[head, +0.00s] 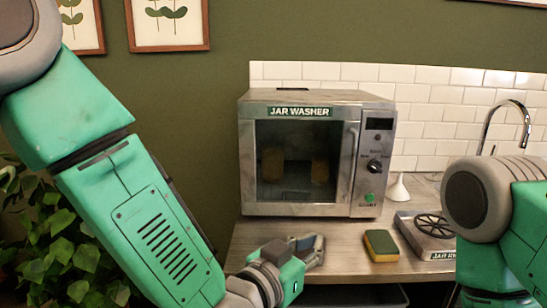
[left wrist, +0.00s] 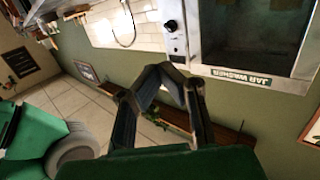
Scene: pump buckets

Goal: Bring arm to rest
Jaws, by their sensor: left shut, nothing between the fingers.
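My left arm comes in from the left, and my left gripper (head: 316,250) is in front of the counter, below the jar washer. It is shut and empty. In the left wrist view, the gripper's fingers (left wrist: 161,72) meet at the tips with nothing between them. Part of my right arm (head: 490,220) shows at the right edge of the head view. My right gripper is out of sight.
The jar washer (head: 300,205) stands closed on the counter (head: 330,256), with blurred jars behind its glass. A green and yellow sponge (head: 381,245), a burner-like device (head: 430,232) and a white funnel (head: 398,188) are to the right. A leafy plant (head: 60,245) stands at left.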

